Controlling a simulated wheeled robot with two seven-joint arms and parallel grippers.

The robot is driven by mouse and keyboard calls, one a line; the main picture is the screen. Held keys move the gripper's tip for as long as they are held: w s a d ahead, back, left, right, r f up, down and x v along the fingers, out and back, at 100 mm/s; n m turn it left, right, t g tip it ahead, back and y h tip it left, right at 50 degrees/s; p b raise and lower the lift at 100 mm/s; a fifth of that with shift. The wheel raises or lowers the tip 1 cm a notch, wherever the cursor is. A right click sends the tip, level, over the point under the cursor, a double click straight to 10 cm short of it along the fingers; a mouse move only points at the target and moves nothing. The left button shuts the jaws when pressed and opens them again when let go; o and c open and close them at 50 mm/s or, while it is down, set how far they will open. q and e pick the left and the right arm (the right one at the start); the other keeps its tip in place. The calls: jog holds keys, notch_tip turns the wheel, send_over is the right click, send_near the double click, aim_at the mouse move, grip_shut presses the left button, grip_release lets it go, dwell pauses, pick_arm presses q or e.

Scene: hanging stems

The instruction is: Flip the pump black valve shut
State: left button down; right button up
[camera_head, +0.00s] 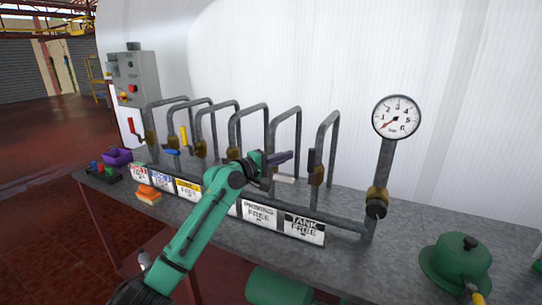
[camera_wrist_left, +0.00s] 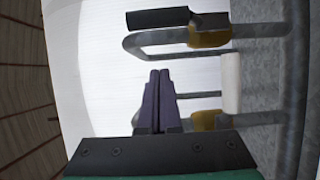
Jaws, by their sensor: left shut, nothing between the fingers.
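The black valve handle (camera_head: 311,160) is on the rightmost riser pipe, pointing up along the pipe above its brass body (camera_head: 318,176). In the left wrist view the black handle (camera_wrist_left: 158,18) is at the top, in line with its pipe, beside its brass body (camera_wrist_left: 208,37). My left gripper (camera_head: 289,156) is shut and empty, its purple fingers pointing right, left of the black handle and apart from it in the picture. In the left wrist view the shut fingers (camera_wrist_left: 159,76) sit below the black handle with a gap between. My right gripper is not in view.
A white handle (camera_wrist_left: 231,83) lies crosswise on the neighbouring valve, close to the fingers. Several other looped pipes with red, blue and yellow handles (camera_head: 183,135) stand to the left. A gauge (camera_head: 397,117) and a green pot (camera_head: 455,264) are to the right.

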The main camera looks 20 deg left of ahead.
aim_at(312, 167)
pick_arm(q)
jog(key=d+p, duration=0.1)
jog(key=d, duration=0.1)
jog(key=s+d+p, duration=0.1)
jog(key=d, duration=0.1)
dwell(0.3)
jog(key=shift+d+r+m+p, duration=0.2)
jog(key=shift+d+m+p, duration=0.1)
jog(key=shift+p, duration=0.15)
